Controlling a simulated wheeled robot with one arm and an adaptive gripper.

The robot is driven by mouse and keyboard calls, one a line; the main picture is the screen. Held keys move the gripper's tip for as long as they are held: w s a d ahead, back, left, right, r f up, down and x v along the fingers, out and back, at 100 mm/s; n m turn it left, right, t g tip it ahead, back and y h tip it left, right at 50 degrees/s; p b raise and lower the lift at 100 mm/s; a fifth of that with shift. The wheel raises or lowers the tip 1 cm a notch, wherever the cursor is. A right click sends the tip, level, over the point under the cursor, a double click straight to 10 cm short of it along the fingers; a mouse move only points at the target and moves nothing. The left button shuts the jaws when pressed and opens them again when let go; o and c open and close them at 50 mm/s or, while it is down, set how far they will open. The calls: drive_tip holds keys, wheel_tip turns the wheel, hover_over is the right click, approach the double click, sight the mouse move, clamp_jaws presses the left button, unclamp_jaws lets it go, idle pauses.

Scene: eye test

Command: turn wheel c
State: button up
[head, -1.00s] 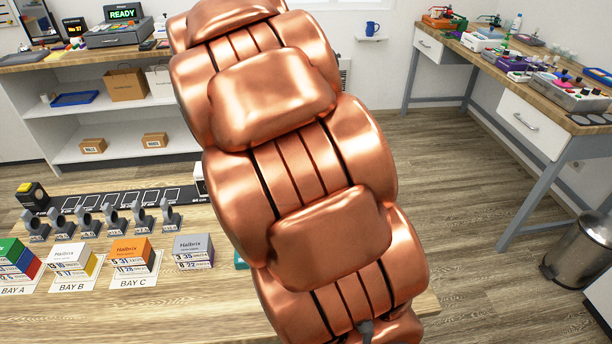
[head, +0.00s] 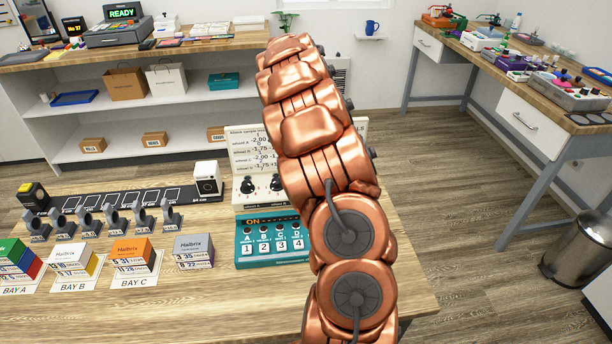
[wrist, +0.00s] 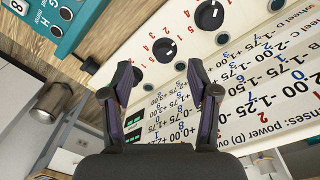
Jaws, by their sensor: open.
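A white lens-chart panel (head: 241,150) with rows of printed wheel values stands on the near table. Two of its black wheel knobs (head: 247,187) show in the head view; my arm hides the rest of its front. In the wrist view my gripper (wrist: 161,72) is open and empty, its two fingers pointing at the panel. A black knob (wrist: 165,50) appears just beyond and between the fingertips. Another black knob (wrist: 209,16) lies above right, and a third is partly cut by the panel's edge. I cannot tell which knob is wheel C. Contact is not visible.
A teal box with an ON display and lettered buttons (head: 267,252) stands in front of the panel. Halbrix boxes (head: 193,249) and a row of grey holders (head: 114,220) stand to the left. The table's front right is clear. A metal bin (head: 578,252) stands at far right.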

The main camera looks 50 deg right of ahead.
drive_tip(key=shift+m, duration=0.5)
drive_tip(key=d+f, duration=0.1)
drive_tip(key=d, duration=0.1)
drive_tip(key=w+d+f, duration=0.1)
drive_tip(key=d+f, duration=0.1)
drive_tip(key=shift+f, duration=0.1)
drive_tip(key=shift+f+p, duration=1.2)
drive_tip(key=shift+f, duration=2.65)
clamp_jaws()
